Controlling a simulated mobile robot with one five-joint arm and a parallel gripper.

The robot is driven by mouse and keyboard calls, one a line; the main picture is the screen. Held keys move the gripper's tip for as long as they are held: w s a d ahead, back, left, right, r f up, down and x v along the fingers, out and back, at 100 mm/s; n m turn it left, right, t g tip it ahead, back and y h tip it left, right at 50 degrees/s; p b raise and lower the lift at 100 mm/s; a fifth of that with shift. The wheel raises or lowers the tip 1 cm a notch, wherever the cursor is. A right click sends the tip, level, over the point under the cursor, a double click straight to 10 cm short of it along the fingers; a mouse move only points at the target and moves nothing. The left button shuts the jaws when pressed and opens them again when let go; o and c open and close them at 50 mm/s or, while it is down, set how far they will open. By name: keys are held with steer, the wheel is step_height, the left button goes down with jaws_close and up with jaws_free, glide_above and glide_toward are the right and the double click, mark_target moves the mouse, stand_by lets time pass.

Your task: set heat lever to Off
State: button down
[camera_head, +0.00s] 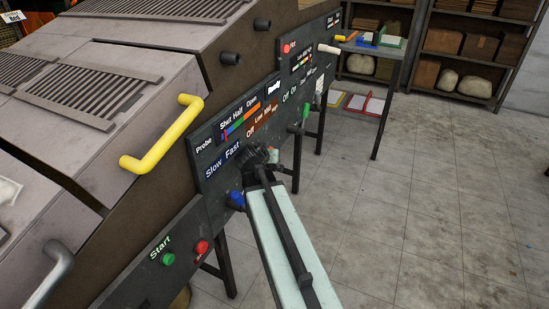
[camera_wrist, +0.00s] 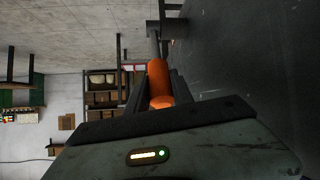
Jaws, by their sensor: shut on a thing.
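My gripper (camera_head: 258,157) is at the dark control panel (camera_head: 215,180), just below the orange-brown Off/Low/Mid scale (camera_head: 264,122). In the wrist view my gripper (camera_wrist: 158,88) is shut around an orange lever handle (camera_wrist: 158,78), with a dark finger on each side. The handle's grey stem runs to a dark bracket at the panel. I take this to be the heat lever. In the head view my gripper hides the lever, so I cannot tell which mark it points to. The right end of the scale is hard to read.
A blue knob (camera_head: 237,198) sits left of my arm, and a green handle (camera_head: 305,112) stands to the right. A yellow bar handle (camera_head: 162,134), a green Start button (camera_head: 168,259) and a red button (camera_head: 202,247) are on the machine. Open floor (camera_head: 430,190) lies to the right.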

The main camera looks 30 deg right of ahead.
steer(key=shift+a, duration=0.25)
steer(key=shift+f, duration=0.1)
steer(key=c, duration=1.1)
jaws_free()
steer(key=shift+w, duration=0.1)
